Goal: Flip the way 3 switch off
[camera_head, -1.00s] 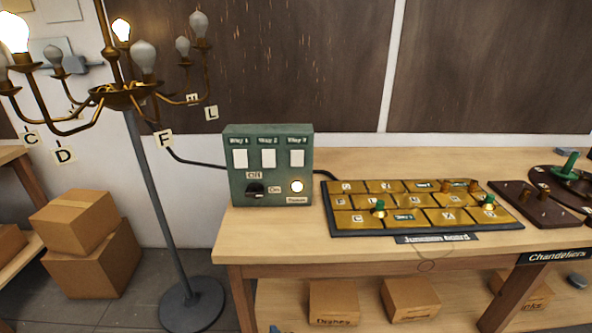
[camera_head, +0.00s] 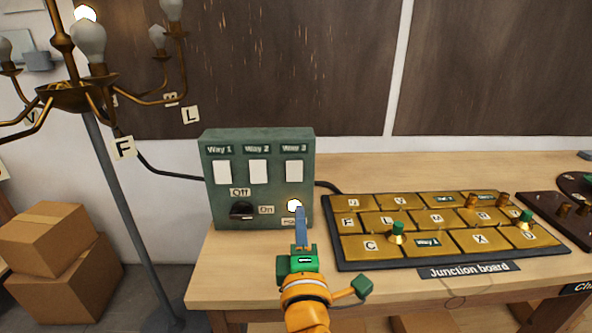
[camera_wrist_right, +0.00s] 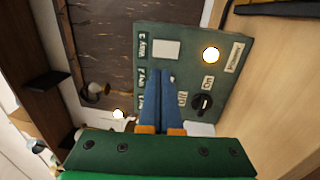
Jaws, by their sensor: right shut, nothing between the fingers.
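The green switch box (camera_head: 222,187) stands on the bench, with white rocker switches under the labels Way 1, Way 2 and Way 3. The way 3 switch (camera_head: 292,170) is at the right of the row; it also shows in the right wrist view (camera_wrist_right: 167,49). Its on or off position is too small to tell. My right gripper (camera_head: 299,212) is shut and empty, its blue fingers pointing up in front of the box, below the way 3 switch and by the lit lamp (camera_head: 294,205). In the right wrist view the shut fingers (camera_wrist_right: 160,76) cover part of the panel. My left gripper is out of view.
A black rotary knob (camera_head: 241,210) sits low on the box between Off and On labels. The junction board (camera_head: 436,262) lies to the right with several pegs. The brass chandelier (camera_head: 70,97) stands at the left, one bulb lit.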

